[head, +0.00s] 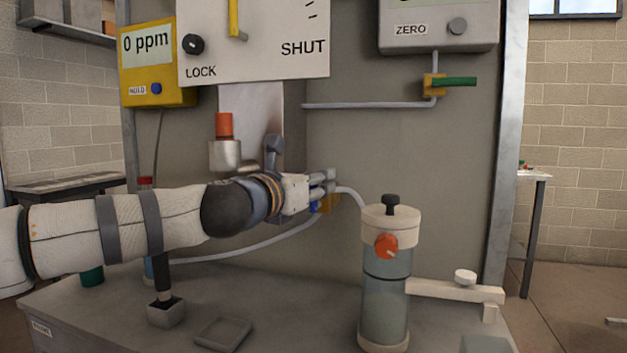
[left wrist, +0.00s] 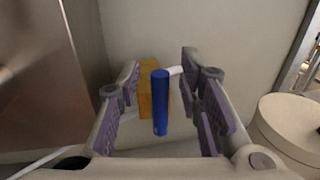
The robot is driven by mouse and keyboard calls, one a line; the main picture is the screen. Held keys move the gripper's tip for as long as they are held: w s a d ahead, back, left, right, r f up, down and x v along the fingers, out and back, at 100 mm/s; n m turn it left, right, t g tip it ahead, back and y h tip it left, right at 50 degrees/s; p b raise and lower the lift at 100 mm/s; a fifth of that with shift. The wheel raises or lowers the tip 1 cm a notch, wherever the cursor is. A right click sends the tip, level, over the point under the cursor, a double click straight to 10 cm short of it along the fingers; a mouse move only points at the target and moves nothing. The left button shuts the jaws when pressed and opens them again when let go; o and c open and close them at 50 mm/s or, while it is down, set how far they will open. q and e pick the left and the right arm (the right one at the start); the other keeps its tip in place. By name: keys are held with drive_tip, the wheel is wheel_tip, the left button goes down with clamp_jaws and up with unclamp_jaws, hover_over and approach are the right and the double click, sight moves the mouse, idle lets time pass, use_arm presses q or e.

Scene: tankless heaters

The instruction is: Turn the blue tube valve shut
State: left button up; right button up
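The blue tube valve has an orange-yellow body (left wrist: 148,88) and a blue bar handle (left wrist: 160,102). In the left wrist view the handle stands lengthwise between my left gripper's (left wrist: 163,106) two purple-padded fingers, with a gap on each side. In the head view my left gripper (head: 325,184) is at the valve and hides much of it. Only a bit of the blue handle (head: 314,208) and the yellow body (head: 327,204) show below the fingers. The left gripper is open and holds nothing. My right gripper is not in view.
A pale tube (head: 250,247) runs to the valve along the panel. A clear cylinder with a cream lid and orange knob (head: 386,246) stands close to the right. A green-handled valve (head: 455,82) is higher up.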

use_arm(q)
clamp_jaws()
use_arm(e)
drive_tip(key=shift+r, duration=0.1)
use_arm(q)
drive_tip(key=d+f+m+y+p, duration=0.1)
drive_tip(key=d+f+m+p, duration=0.1)
drive_tip(key=m, duration=0.5)
drive_tip(key=s+d+f+m+y+p, duration=0.1)
drive_tip(key=m+p, duration=0.3)
drive_tip(key=m, duration=0.4)
drive_tip(key=shift+s+d+f+g+y+p, duration=0.3)
drive_tip(key=shift+d+f+g+y+p, duration=0.1)
drive_tip(key=shift+d+f+y, duration=0.4)
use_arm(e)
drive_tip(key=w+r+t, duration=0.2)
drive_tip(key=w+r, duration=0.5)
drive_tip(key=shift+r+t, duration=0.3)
use_arm(q)
drive_tip(key=shift+d, duration=0.1)
unclamp_jaws()
